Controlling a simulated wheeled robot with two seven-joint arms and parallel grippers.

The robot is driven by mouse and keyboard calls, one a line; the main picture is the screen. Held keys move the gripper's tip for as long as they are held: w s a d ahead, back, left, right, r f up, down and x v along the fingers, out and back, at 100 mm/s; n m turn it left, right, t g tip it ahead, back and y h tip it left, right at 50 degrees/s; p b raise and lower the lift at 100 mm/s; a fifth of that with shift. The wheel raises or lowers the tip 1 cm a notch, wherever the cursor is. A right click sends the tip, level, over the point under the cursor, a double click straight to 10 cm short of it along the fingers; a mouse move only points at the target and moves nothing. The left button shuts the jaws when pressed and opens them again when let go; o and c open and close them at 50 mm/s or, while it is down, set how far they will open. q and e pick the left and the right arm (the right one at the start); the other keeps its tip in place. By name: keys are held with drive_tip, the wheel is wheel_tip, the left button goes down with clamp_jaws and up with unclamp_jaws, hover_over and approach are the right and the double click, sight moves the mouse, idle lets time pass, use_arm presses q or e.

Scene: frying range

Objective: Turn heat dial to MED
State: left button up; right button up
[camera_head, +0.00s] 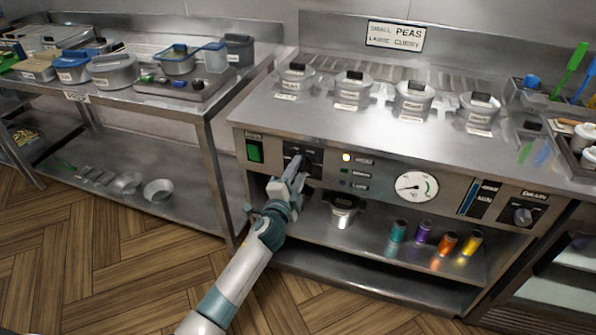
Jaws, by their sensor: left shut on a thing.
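The heat dial sits on a black panel (316,155) on the front of the steel range. The dial itself is mostly hidden behind my left gripper (297,167), which reaches in from below, its fingers shut on the dial. The dial's markings and pointer setting are too small and covered to read. My right gripper is not in view.
A green switch (255,151) is left of the panel; a round gauge (416,187) and the drain knob (522,215) are to the right. Several lidded pots stand on the range top. A metal pot (343,211) and coloured shakers are on the shelf below.

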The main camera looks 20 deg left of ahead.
use_arm(q)
drive_tip(key=m, duration=0.3)
drive_tip(key=shift+f, duration=0.1)
drive_tip(key=shift+m, duration=0.9)
drive_tip(key=m+p, duration=0.1)
drive_tip(key=m, duration=0.3)
drive_tip(key=shift+h, duration=0.3)
drive_tip(key=shift+m, duration=1)
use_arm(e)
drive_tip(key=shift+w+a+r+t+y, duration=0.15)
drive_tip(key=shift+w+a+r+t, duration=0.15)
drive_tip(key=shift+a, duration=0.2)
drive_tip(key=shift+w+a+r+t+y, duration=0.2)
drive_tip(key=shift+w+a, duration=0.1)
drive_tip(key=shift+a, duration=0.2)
use_arm(q)
drive_tip(key=shift+f, duration=0.1)
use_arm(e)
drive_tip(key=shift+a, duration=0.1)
